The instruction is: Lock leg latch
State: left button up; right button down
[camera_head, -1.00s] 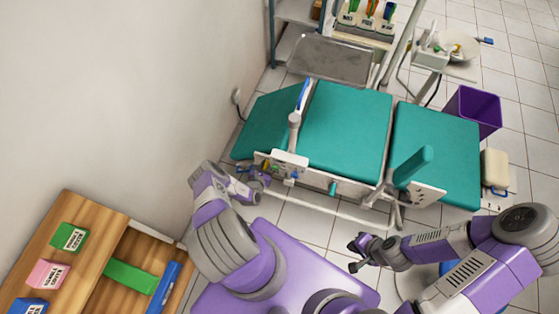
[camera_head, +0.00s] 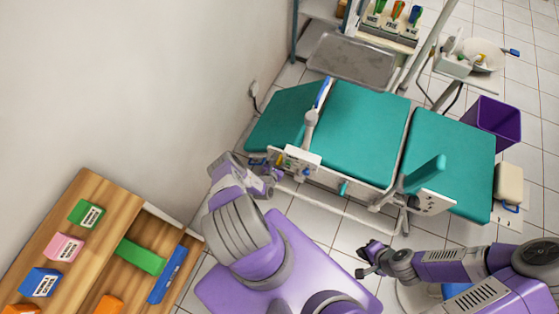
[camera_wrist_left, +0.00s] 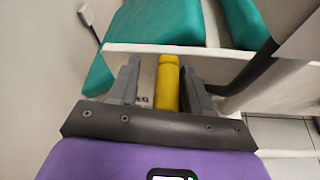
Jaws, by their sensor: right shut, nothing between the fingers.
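The teal dental chair (camera_head: 365,130) stands ahead, with a white side panel carrying small coloured parts (camera_head: 296,160) along its near edge. In the left wrist view a yellow cylindrical handle (camera_wrist_left: 168,82) stands in front of the chair's white edge (camera_wrist_left: 215,66). I cannot tell for sure that it is the leg latch. My left gripper (camera_head: 270,176) is beside the panel's left end. Its fingers (camera_wrist_left: 158,76) are apart, with the yellow handle between them, nearer the right finger. A gap shows on the left. My right gripper (camera_head: 366,262) is shut and empty, low over the floor.
A wooden shelf with coloured boxes (camera_head: 72,226) stands at the left. A white wall (camera_head: 110,80) is close to the chair's left end. A metal tray (camera_head: 350,58) lies behind the chair. A purple bin (camera_head: 496,120) stands to its right.

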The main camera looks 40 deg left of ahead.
pick_arm(q)
jog(key=shift+w+d, duration=0.1)
jog(key=shift+d, duration=0.2)
jog(key=p+v, duration=0.2)
jog(key=v, duration=0.5)
jog(key=shift+s, duration=0.3)
jog(key=shift+r, duration=0.1)
